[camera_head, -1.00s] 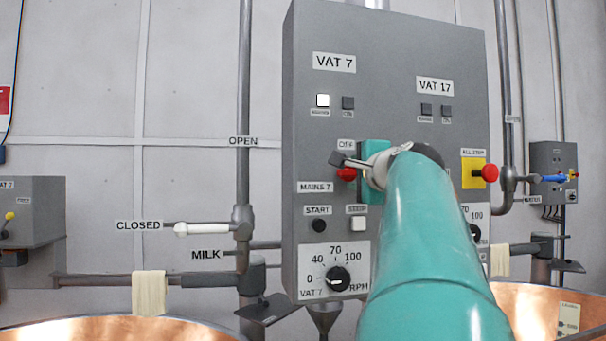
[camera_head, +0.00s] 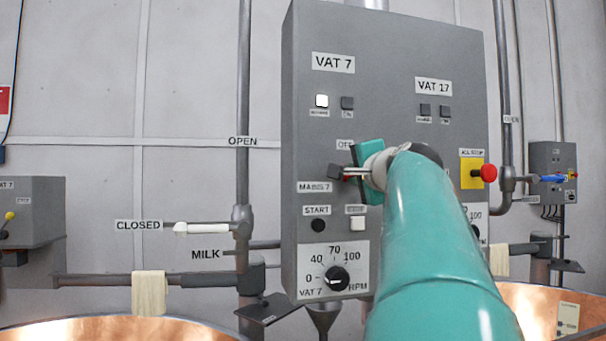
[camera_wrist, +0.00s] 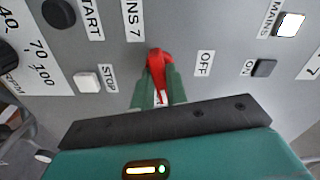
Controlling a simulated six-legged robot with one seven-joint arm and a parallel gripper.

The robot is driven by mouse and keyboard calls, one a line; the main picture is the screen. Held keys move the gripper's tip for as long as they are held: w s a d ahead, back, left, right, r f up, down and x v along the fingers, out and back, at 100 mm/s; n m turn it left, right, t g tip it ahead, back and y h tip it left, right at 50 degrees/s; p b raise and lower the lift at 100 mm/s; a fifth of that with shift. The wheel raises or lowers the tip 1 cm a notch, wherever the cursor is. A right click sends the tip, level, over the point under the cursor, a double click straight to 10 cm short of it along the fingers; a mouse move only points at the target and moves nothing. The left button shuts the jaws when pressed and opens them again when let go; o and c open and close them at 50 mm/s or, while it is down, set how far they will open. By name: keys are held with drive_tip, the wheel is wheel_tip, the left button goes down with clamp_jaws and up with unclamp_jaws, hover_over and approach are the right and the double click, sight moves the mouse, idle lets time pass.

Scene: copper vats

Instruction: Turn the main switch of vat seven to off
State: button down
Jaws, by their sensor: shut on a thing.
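The main switch of vat seven is a red knob (camera_wrist: 158,62) on the grey panel, between the MAINS 7 label (camera_wrist: 133,20) and the OFF label (camera_wrist: 204,63) in the wrist view. My gripper (camera_wrist: 160,88) is shut on the red knob, its two green fingers on either side of it. In the head view my gripper (camera_head: 340,172) is at the panel face beside the MAINS 7 label (camera_head: 314,187), and it hides most of the knob. The panel (camera_head: 300,120) carries a VAT 7 sign (camera_head: 333,63).
Near the knob are the START button (camera_head: 318,225), the STOP button (camera_head: 357,223) and the RPM dial (camera_head: 337,279). A red ALL STOP button (camera_head: 488,173) is to the right of my arm. A lit white indicator (camera_head: 322,101) is above. Copper vats (camera_head: 120,329) stand below.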

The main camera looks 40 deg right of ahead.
drive_tip(key=shift+n, duration=7.7)
drive_tip(key=c, duration=1.4)
unclamp_jaws()
drive_tip(key=shift+s, duration=0.1)
